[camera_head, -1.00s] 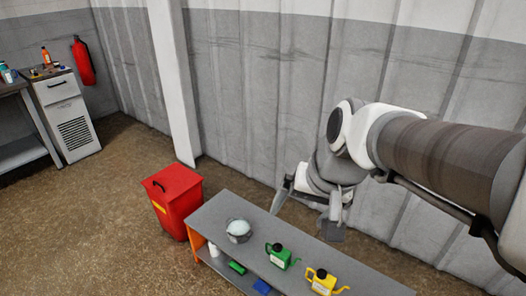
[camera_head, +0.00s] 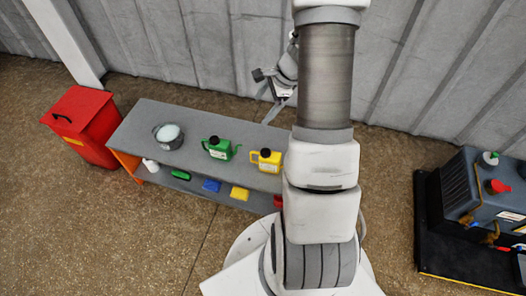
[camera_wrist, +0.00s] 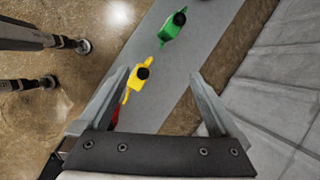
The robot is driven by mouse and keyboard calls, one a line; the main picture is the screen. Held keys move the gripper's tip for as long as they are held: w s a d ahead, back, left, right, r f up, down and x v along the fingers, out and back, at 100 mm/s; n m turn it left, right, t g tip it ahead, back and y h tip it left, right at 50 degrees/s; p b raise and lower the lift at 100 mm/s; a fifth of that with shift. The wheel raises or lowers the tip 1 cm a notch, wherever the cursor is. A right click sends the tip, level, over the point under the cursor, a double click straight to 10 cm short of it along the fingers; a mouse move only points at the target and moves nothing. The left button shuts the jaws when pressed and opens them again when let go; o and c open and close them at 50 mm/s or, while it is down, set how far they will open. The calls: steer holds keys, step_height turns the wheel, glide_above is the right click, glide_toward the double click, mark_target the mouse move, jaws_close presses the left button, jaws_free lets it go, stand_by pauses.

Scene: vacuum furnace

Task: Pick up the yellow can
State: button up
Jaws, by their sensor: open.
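The yellow can (camera_head: 264,162) stands on the top of the grey bench (camera_head: 150,118), to the right of a green can (camera_head: 219,150). It has a black cap and a handle. My gripper (camera_head: 268,92) shows beyond the bench on the wall side, raised, and partly hidden by my arm. In the wrist view, my gripper (camera_wrist: 160,78) is open and empty, with its fingers wide apart. The yellow can (camera_wrist: 134,84) shows below and between them, nearer the left finger, and is not touched. The green can (camera_wrist: 172,27) is farther up the bench.
A metal bowl (camera_head: 168,136) stands on the bench's left end. Several coloured items, including a blue one (camera_head: 211,185), lie on the lower shelf. A red bin (camera_head: 83,125) stands left of the bench. A dark machine (camera_head: 490,200) is at right. The wall runs close behind the bench.

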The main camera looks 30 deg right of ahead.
mark_target(275, 154)
steer(key=s+d+f+m+b, duration=0.1)
steer(key=s+d+f+m, duration=0.2)
steer(key=f, duration=0.6)
steer(key=s+d+f+m+b, duration=0.1)
steer(key=d+f+m+b, duration=0.2)
steer(key=f, duration=0.5)
steer(key=b+x, duration=0.1)
steer(key=x, duration=0.3)
steer(key=d+b+x, duration=0.1)
steer(key=x, duration=0.6)
steer(key=shift+s+d+f+b, duration=0.1)
steer(key=shift+d+f+b, duration=0.1)
steer(key=shift+f+b, duration=0.35)
steer(key=shift+s+a+b+x, duration=0.15)
steer(key=shift+b+x, duration=0.4)
steer(key=shift+x, duration=0.95)
steer(key=shift+s+a+b+x, duration=0.15)
steer(key=shift+b+x, duration=0.4)
steer(key=shift+x, duration=1)
jaws_close()
